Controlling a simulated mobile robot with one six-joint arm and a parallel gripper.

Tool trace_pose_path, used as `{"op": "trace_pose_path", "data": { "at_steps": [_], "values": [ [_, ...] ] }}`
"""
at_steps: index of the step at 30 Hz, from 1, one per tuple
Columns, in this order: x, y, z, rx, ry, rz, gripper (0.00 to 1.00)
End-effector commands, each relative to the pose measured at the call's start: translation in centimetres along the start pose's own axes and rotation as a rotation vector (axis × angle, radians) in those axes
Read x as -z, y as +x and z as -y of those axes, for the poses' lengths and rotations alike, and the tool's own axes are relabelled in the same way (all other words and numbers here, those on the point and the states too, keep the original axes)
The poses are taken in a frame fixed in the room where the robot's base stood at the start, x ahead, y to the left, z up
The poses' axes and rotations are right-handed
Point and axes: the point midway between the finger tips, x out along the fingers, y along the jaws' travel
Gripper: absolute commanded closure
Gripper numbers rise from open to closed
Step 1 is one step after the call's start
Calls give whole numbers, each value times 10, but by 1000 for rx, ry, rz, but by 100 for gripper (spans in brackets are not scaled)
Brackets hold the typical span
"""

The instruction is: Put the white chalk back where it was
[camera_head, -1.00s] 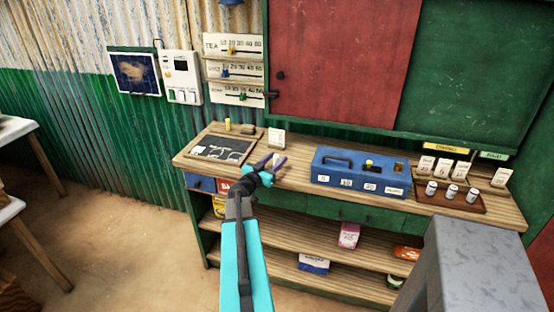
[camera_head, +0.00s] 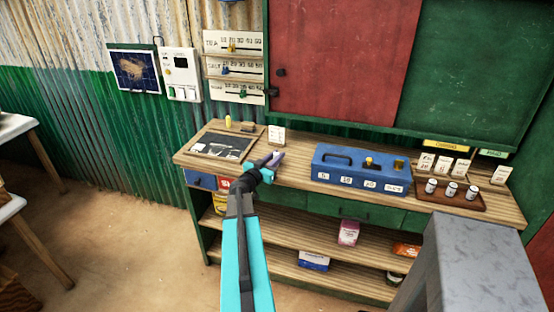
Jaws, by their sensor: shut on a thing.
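My gripper (camera_head: 273,161) is over the left half of the wooden counter, to the right of the black slate (camera_head: 222,147). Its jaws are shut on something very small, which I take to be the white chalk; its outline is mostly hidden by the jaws. The slate lies flat at the counter's left end, with pale marks along its lower part. A small yellow upright object (camera_head: 228,121) stands behind the slate, with a dark block (camera_head: 248,127) beside it.
A white card (camera_head: 277,135) stands behind my gripper. A blue cash box (camera_head: 361,172) is to the right on the counter (camera_head: 300,176). Further right, a brown tray (camera_head: 463,199) holds white cylinders, with cards behind it. A grey block-like shape (camera_head: 480,265) fills the lower right.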

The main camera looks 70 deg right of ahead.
Motion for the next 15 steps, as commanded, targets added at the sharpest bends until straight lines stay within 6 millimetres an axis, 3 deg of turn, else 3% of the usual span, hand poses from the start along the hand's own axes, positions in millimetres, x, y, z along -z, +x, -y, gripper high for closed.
{"op": "trace_pose_path", "data": {
  "at_steps": [15],
  "values": [
    [9, 0, 0, -1, 1, -2, 100]
  ]
}}
